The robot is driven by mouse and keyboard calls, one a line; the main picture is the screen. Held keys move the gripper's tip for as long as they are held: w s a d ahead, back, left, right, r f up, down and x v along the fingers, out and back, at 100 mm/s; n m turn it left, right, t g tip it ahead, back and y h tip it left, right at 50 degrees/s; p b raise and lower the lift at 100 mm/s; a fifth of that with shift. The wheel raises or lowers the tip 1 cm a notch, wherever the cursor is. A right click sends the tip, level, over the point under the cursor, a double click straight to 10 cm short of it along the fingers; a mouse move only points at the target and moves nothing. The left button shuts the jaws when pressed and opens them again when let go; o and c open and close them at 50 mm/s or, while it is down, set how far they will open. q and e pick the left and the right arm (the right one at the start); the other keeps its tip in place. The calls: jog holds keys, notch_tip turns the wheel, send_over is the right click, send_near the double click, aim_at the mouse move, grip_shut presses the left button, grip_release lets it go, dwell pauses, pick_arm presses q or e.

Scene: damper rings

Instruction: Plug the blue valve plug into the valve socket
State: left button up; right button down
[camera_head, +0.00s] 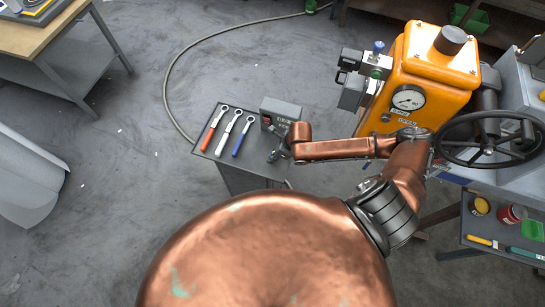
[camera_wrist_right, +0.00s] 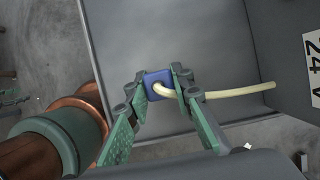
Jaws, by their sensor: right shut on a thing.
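The blue valve plug (camera_wrist_right: 153,79) shows in the right wrist view with a cream cable (camera_wrist_right: 235,93) running from it to the right. My right gripper (camera_wrist_right: 157,87) is shut on the plug, one green-padded finger on each side. In the head view my right gripper (camera_head: 278,150) is small and dark at the right edge of the tool cart, by a grey box; the plug is too small to make out there. A valve block with a blue knob (camera_head: 378,47) sits on the left side of the orange machine (camera_head: 432,75). I cannot make out the socket opening. My left gripper is not in view.
Three wrenches (camera_head: 233,130) lie on the grey tool cart (camera_head: 215,160), left of the grey box (camera_head: 281,108). A handwheel (camera_head: 488,138) stands right of the machine. A hose (camera_head: 175,65) lies on the floor. Open floor is left of the cart.

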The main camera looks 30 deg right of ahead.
jog(key=shift+r, duration=0.1)
notch_tip(320, 180, up, 28)
dwell(0.6)
jog(key=c, duration=2.3)
grip_release()
grip_shut()
